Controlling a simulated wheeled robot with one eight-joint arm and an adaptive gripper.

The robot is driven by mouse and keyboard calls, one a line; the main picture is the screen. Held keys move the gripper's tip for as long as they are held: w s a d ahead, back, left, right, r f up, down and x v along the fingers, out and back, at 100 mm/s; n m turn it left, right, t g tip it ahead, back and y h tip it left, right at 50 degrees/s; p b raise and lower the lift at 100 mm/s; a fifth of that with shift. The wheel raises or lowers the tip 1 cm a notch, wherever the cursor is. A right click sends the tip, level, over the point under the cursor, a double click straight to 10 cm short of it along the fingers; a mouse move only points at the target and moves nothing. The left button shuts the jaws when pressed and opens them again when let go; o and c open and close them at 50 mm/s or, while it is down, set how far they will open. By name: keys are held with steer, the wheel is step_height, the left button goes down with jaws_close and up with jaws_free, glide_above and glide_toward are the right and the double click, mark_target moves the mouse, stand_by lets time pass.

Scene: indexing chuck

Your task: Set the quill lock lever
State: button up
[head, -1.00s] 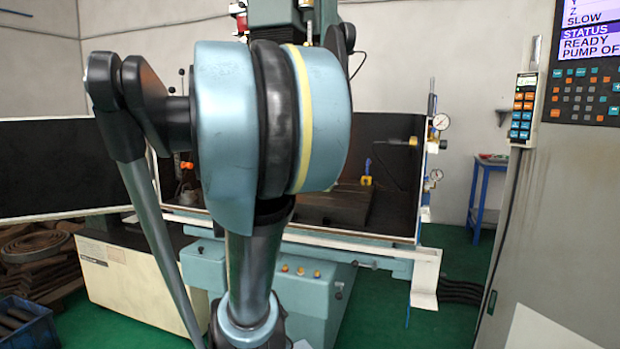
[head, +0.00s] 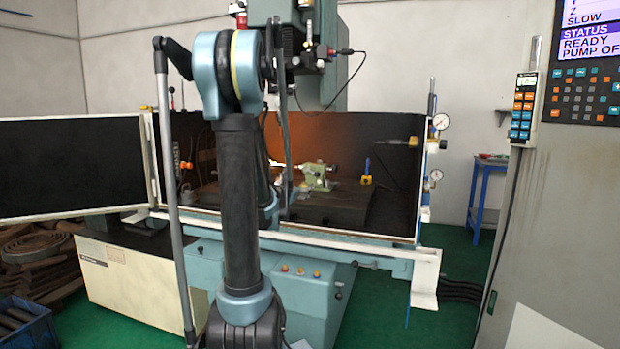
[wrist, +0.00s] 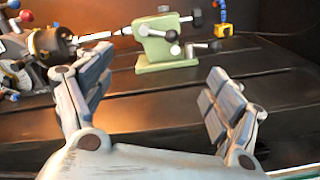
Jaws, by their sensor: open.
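The pale green tailstock (wrist: 165,45) stands at the top middle of the wrist view, and in the head view (head: 317,176) inside the machine tank. A short lever with a silver ball end (wrist: 157,33) sits on its upper front. The indexing chuck (wrist: 44,47) is at the upper left. My gripper (wrist: 160,65) is open and empty, with its fingers wide apart below the tailstock in the picture. In the head view my arm mostly hides it.
A dark slotted table (wrist: 290,75) lies under the tailstock. A yellow-and-blue magnetic base (head: 366,178) stands to its right. The machine head (head: 318,60) hangs above the tank.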

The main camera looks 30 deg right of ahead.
steer(key=x, duration=1.7)
steer(key=shift+w+d, duration=0.15)
steer(key=shift+w, duration=0.1)
